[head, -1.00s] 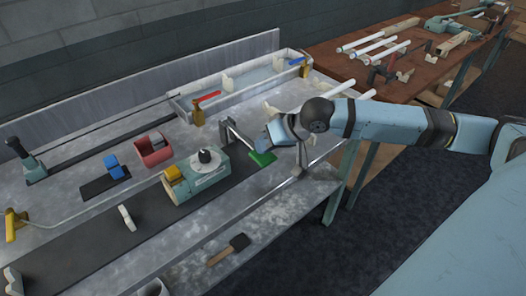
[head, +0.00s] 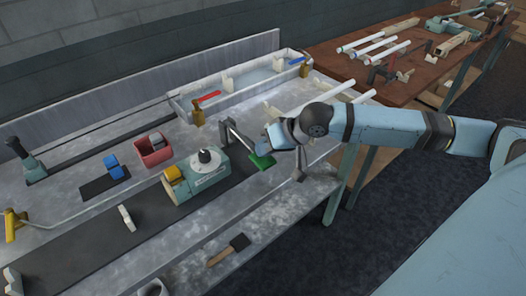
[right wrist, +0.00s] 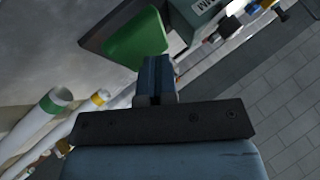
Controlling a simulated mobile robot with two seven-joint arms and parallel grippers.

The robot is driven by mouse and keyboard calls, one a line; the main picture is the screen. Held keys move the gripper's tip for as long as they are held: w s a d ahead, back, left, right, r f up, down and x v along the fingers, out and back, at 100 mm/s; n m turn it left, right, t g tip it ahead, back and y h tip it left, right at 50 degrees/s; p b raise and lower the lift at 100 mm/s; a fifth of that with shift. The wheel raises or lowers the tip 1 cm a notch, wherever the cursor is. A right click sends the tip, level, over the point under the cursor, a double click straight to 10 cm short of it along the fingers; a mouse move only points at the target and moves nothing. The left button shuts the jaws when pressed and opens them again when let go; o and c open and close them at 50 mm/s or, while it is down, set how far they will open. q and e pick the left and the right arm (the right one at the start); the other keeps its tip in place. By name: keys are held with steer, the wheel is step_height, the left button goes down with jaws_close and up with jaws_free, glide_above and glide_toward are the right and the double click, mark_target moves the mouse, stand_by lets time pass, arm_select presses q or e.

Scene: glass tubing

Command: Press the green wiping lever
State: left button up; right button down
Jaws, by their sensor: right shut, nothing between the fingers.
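The green wiping lever (head: 262,161) is a flat green pad on a grey arm, beside the teal machine box (head: 207,173) on the metal bench. It shows large in the right wrist view (right wrist: 138,40), at the upper middle. My right gripper (head: 270,143) is shut and empty, just above the green pad in the head view. In the right wrist view its closed fingers (right wrist: 157,62) point at the pad's lower edge. They look very close to it; I cannot tell whether they touch. My left gripper is not in view.
A white-walled tray (head: 240,88) stands at the back of the bench. A red bin (head: 152,152) and blue block (head: 113,167) sit left of the machine. White tubes (head: 335,104) lie near the bench's right end. A brown table (head: 410,70) stands beyond.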

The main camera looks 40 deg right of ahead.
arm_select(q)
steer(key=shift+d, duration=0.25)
arm_select(e)
steer(key=shift+f, duration=0.35)
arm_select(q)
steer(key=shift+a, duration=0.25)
arm_select(e)
steer(key=shift+f, duration=0.4)
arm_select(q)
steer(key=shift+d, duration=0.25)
arm_select(e)
steer(key=shift+f, duration=0.3)
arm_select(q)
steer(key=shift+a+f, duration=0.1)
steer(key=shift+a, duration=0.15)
arm_select(e)
step_height(320, 180, up, 2)
steer(key=shift+r+p, duration=0.1)
steer(key=shift+p, duration=1.05)
steer(key=shift+r+p, duration=0.7)
steer(key=shift+p, duration=0.2)
steer(key=shift+r+p, duration=0.95)
steer(key=shift+p, duration=0.15)
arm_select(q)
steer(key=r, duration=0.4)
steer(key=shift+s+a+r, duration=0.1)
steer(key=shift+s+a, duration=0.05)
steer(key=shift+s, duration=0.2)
